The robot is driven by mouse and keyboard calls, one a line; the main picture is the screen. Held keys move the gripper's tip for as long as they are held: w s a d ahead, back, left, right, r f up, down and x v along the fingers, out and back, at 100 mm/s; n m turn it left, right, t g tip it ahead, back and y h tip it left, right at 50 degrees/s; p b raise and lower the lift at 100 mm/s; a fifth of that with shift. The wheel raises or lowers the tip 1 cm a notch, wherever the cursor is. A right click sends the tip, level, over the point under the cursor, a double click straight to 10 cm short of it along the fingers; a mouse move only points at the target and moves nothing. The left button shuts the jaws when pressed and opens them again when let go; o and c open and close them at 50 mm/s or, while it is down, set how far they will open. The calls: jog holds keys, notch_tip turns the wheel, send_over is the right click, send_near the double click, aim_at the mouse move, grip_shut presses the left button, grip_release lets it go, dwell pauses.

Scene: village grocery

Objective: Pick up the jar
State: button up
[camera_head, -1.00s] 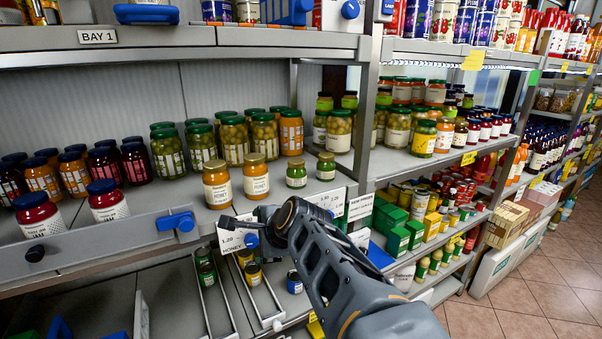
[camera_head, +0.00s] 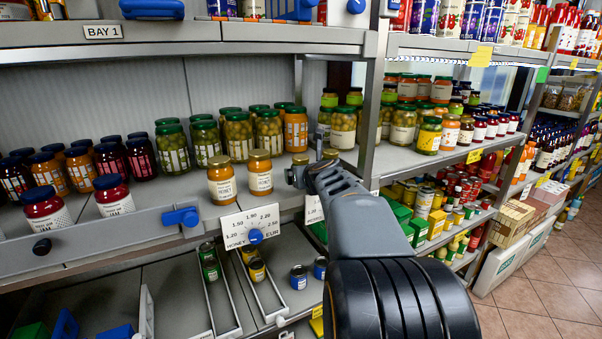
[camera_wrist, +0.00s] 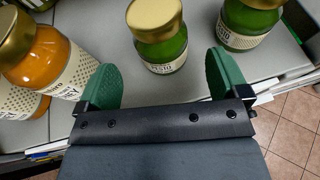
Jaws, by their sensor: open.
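A small green jar (camera_wrist: 165,50) with a gold lid and cream label stands upright in the wrist view. My gripper (camera_wrist: 158,76) is open, its two green-padded fingers on either side of the jar's near side, with a gap at each side. A second green jar (camera_wrist: 246,28) stands beyond the right finger, and an orange honey jar (camera_wrist: 48,66) is close to the left finger. In the head view my gripper (camera_head: 306,178) is at the shelf's front edge and hides most of the green jars; only their lids (camera_head: 300,159) show.
Two honey jars (camera_head: 222,181) stand left of my gripper, with rows of olive jars (camera_head: 238,138) behind. A price dial panel (camera_head: 249,226) hangs on the shelf edge below. Red jam jars (camera_head: 47,212) stand farther left. The aisle floor (camera_head: 535,270) is clear at right.

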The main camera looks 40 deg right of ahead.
jog(key=shift+x, duration=3)
